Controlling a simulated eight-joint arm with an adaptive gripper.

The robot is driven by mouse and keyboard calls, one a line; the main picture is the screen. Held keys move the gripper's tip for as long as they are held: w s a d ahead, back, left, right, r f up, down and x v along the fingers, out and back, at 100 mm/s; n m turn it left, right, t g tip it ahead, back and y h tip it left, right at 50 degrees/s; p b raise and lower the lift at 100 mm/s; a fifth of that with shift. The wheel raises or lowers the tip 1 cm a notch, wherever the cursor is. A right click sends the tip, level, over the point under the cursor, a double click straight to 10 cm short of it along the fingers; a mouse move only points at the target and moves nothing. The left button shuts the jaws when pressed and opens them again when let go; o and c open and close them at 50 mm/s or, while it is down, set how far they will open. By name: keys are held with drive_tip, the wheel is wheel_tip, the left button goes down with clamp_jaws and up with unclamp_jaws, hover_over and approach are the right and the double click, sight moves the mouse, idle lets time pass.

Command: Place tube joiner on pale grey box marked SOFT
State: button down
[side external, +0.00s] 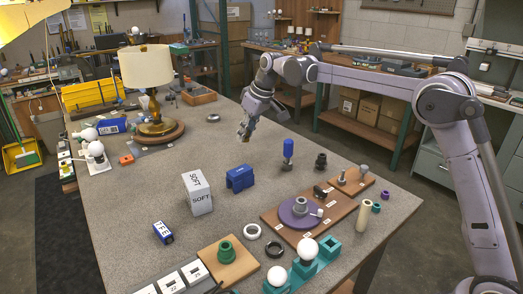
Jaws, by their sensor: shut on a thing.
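The pale grey box marked SOFT (200,203) stands on the grey work table in the side external view, left of the middle, with its lettering on the top and front faces. Its top is bare. My gripper (245,132) is above the table, behind and to the right of the box, pointing down. It is shut on a small brownish thing between its fingertips. That thing is too small and too hidden by the fingers to tell whether it is the tube joiner. Gripper and box are well apart.
A blue block (239,179) sits just right of the box, and a small blue battery-like piece (163,232) lies in front. A blue post (288,153) stands to the right. A brass lamp with a cream shade (147,66) stands back left. Table behind the box is clear.

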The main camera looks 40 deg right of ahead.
drive_tip(key=a+r+n, duration=0.1)
drive_tip(key=a, duration=0.5)
hover_over(193, 179)
drive_tip(key=s, duration=0.1)
drive_tip(key=shift+y, duration=0.3)
drive_tip(key=f, duration=0.6)
drive_tip(key=shift+s+d+f, duration=0.1)
drive_tip(key=shift+s+d, duration=0.05)
drive_tip(key=shift+d, duration=0.2)
drive_tip(key=shift+a+f, duration=0.1)
drive_tip(key=shift+f, duration=1.95)
drive_tip(key=shift+f, duration=0.1)
drive_tip(key=c, duration=1.1)
unclamp_jaws()
